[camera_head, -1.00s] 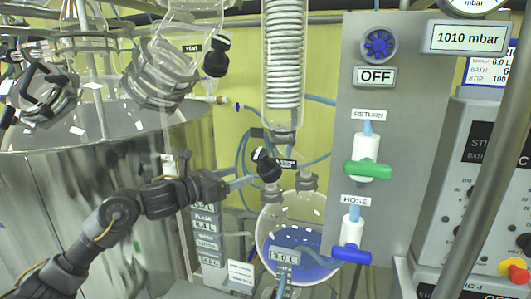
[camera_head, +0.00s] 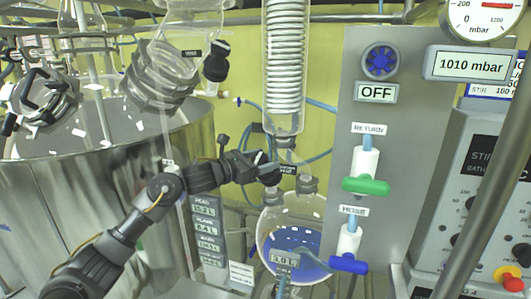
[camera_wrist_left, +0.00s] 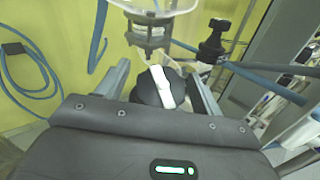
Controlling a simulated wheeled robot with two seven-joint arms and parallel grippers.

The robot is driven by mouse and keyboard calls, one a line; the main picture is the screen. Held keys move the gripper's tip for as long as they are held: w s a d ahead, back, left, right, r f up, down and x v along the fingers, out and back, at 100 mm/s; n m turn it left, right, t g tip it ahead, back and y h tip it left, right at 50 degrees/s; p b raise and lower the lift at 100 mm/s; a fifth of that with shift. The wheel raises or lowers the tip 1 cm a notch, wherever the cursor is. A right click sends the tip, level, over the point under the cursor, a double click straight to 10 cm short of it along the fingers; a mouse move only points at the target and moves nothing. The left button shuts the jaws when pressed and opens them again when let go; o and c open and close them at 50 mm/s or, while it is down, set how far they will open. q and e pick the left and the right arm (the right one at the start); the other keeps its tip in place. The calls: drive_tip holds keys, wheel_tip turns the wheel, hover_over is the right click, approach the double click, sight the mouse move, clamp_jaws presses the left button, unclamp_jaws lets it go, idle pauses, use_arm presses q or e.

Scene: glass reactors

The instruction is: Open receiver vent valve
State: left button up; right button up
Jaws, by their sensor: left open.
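The receiver vent valve shows as a black knob with a white bar in the left wrist view (camera_wrist_left: 154,90). In the head view its black body (camera_head: 270,177) sits above the round glass receiver (camera_head: 312,222), partly hidden by my gripper. My left gripper (camera_head: 262,166) reaches in from the left at the valve. Its two fingers are open in the left wrist view, one on each side of the knob. I cannot tell whether either finger touches it. My right gripper is not in view.
The receiver flask holds blue liquid. A glass condenser coil (camera_head: 284,65) hangs above it. A grey panel (camera_head: 400,140) with a green-handled tap (camera_head: 366,185) and a blue-handled tap (camera_head: 348,263) stands to the right. A large metal vessel (camera_head: 60,190) fills the left.

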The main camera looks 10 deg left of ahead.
use_arm(q)
drive_tip(key=shift+w+d, duration=0.35)
drive_tip(key=shift+w, duration=0.05)
drive_tip(key=c, duration=1)
drive_tip(key=shift+f+n+t+y+b, duration=0.15)
drive_tip(key=shift+n+t+y+b, duration=0.3)
drive_tip(key=shift+n+b, duration=0.2)
drive_tip(key=n+t+y+b, duration=0.1)
drive_tip(key=n+y+b, duration=0.1)
drive_tip(key=n, duration=0.1)
drive_tip(key=n+y+b, duration=0.2)
drive_tip(key=n+y, duration=0.1)
drive_tip(key=a+n+t+y+b, duration=0.1)
drive_tip(key=n+y+b, duration=0.2)
drive_tip(key=shift+w+t, duration=0.15)
drive_tip(key=shift+t, duration=0.2)
drive_tip(key=shift+n+y+b, duration=0.5)
drive_tip(key=shift+n+y, duration=0.65)
drive_tip(key=shift+n, duration=0.1)
drive_tip(key=shift+a+n+g+y, duration=0.15)
drive_tip(key=shift+n+g+y, duration=0.25)
drive_tip(key=shift+n+y, duration=0.55)
drive_tip(key=shift+a+n+g+y, duration=0.15)
drive_tip(key=shift+n+g+y, duration=0.25)
drive_tip(key=shift+n+y, duration=0.5)
drive_tip(key=shift+a+n+g+y, duration=0.1)
drive_tip(key=shift+n+g+y, duration=0.3)
drive_tip(key=shift+n+y, duration=0.4)
drive_tip(key=shift+n, duration=0.35)
